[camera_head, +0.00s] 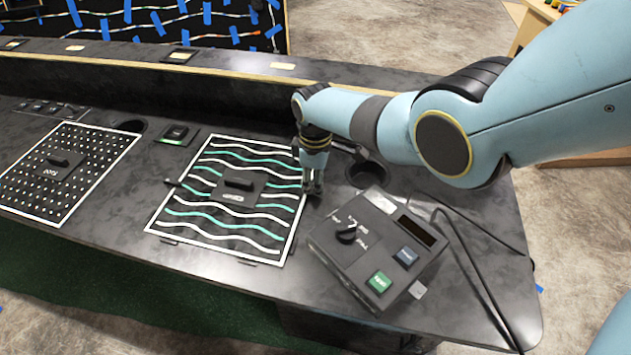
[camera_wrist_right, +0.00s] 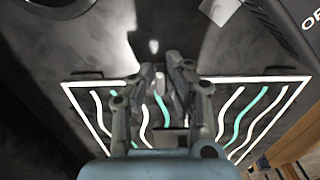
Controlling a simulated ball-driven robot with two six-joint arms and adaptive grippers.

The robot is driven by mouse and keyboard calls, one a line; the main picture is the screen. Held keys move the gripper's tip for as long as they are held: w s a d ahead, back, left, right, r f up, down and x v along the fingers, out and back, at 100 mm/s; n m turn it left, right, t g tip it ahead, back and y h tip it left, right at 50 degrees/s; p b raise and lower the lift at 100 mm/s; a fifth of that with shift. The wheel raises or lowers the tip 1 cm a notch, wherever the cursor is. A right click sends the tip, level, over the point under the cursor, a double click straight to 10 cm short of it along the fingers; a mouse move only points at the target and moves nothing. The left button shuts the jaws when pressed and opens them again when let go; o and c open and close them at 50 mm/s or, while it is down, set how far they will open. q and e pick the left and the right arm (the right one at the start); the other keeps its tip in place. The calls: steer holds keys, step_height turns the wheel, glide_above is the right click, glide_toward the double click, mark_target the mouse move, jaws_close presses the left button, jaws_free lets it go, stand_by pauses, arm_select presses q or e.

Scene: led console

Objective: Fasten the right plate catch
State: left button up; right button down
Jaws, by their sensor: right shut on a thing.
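The plate (camera_head: 220,236) with white and green wavy lines lies on the dark console; its white border and wavy strips also show in the wrist view (camera_wrist_right: 262,78). My right gripper (camera_head: 314,190) points down at the plate's right edge. In the wrist view my right gripper (camera_wrist_right: 166,78) is shut on a small light piece, the right plate catch (camera_wrist_right: 160,82), at the plate's border. The fingers hide most of the catch, so its angle cannot be told. A thin dark catch (camera_head: 173,183) shows at the plate's left edge. My left gripper is not in view.
A control box (camera_head: 375,250) with a knob, a green button and a blue button stands right of the plate. A round hole (camera_head: 366,174) lies behind it. Black cables (camera_head: 470,270) run along the right. A dotted plate (camera_head: 65,172) lies at the left.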

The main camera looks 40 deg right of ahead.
stand_by(0.4)
steer(key=c, duration=1.3)
jaws_free()
steer(key=shift+c, duration=0.2)
step_height(320, 180, up, 12)
